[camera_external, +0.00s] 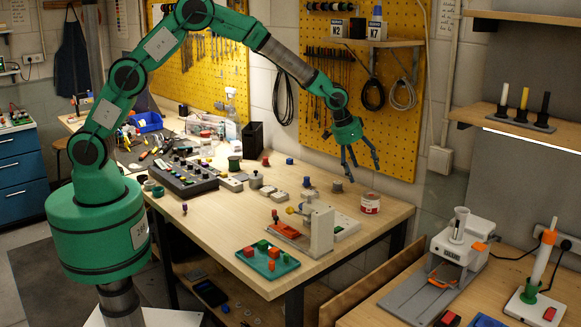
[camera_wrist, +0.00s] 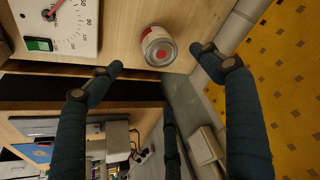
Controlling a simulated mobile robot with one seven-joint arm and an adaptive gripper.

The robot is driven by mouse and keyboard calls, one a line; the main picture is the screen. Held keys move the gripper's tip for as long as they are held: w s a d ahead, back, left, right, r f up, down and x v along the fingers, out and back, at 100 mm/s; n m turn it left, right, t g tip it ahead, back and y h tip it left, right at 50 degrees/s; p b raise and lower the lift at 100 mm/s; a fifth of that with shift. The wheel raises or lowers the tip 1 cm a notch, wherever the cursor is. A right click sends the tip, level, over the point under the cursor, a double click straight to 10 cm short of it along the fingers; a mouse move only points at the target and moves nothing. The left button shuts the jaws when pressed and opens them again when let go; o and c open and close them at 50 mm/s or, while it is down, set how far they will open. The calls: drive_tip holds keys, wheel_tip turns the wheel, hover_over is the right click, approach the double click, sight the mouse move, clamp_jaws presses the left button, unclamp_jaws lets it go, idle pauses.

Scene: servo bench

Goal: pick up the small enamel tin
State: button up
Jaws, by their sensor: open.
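A small red and white tin (camera_external: 370,203) stands upright near the right end of the wooden workbench, close to its edge. It is the only thing I see that looks like the enamel tin. In the wrist view the tin (camera_wrist: 158,46) shows its round metal-rimmed top with a red centre, between the tips of two dark fingers. My gripper (camera_external: 363,172) is open and empty above the tin, fingers pointing down. Its fingers also show in the wrist view (camera_wrist: 156,58), spread wide. A gap remains between fingers and tin in the external view.
A white dial meter (camera_wrist: 72,25) lies beside the tin. A white stand (camera_external: 320,228) and a green tray (camera_external: 248,262) of small blocks are nearer the front. A yellow pegboard (camera_external: 400,130) rises behind. The bench edge drops off just past the tin.

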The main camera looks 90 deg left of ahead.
sight(371, 194)
drive_tip(key=shift+x, duration=4.05)
drive_tip(key=shift+b+x, duration=0.3)
drive_tip(key=shift+x, duration=2.35)
drive_tip(key=shift+a, duration=0.1)
drive_tip(key=shift+w+r, duration=0.1)
drive_tip(key=c, duration=1.4)
drive_tip(key=shift+r, duration=0.1)
drive_tip(key=shift+r, duration=1.75)
drive_tip(key=s+d, duration=0.1)
drive_tip(key=s, duration=0.4)
drive_tip(key=s+d+r, duration=0.1)
drive_tip(key=s, duration=0.4)
drive_tip(key=s+d, duration=0.1)
drive_tip(key=s, duration=0.4)
drive_tip(key=shift+s+r, duration=0.15)
drive_tip(key=shift+s, duration=0.2)
